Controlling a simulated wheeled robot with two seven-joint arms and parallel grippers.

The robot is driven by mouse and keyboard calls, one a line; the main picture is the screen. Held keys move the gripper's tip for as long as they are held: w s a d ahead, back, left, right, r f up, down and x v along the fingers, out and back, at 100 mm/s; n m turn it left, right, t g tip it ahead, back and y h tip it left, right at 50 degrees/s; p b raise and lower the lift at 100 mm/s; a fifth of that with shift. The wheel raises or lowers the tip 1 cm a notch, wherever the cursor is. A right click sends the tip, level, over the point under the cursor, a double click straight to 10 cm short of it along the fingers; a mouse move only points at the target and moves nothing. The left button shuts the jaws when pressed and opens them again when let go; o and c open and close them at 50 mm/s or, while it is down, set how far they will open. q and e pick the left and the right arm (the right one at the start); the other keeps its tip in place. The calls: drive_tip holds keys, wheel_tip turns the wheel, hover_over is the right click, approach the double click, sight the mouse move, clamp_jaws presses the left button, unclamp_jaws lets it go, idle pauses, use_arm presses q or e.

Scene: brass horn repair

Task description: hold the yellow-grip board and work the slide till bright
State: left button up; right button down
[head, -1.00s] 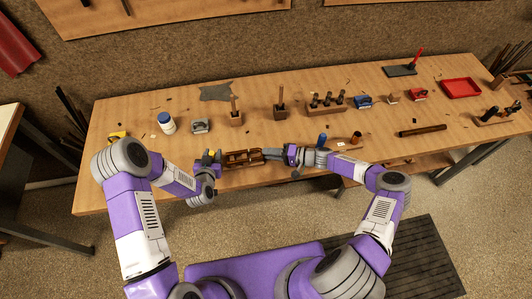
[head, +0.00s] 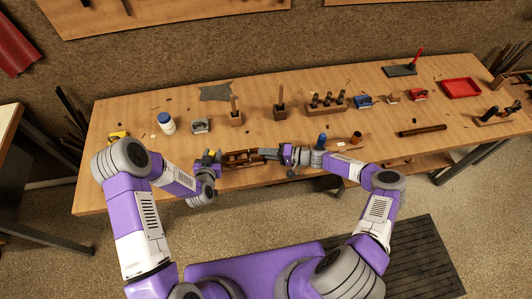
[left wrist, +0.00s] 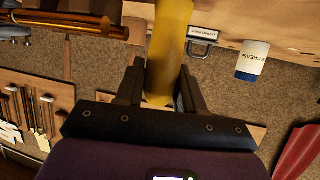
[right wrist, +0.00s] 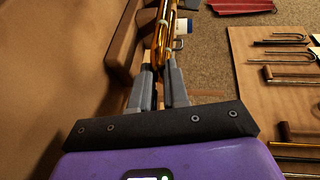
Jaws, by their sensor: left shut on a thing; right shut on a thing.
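The brown slotted board (head: 242,163) lies near the front edge of the bench, between my two grippers. My left gripper (head: 215,158) is at its left end. In the left wrist view its jaws (left wrist: 160,98) are shut on the yellow grip (left wrist: 170,50). My right gripper (head: 277,154) is at the board's right end. In the right wrist view its jaws (right wrist: 163,88) are shut at the near end of the brass slide (right wrist: 162,38), which runs away from them. The exact contact is hard to see, and I cannot tell how bright the slide is.
A white grease jar (head: 167,125) and a small grey block (head: 201,126) stand behind my left gripper. Wooden tool blocks (head: 280,113) stand behind the board. A red tray (head: 460,88) sits far right.

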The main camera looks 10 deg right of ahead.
drive_tip(key=d, duration=0.4)
drive_tip(key=shift+a, duration=0.1)
drive_tip(key=c, duration=1.4)
unclamp_jaws()
drive_tip(key=v, duration=1.2)
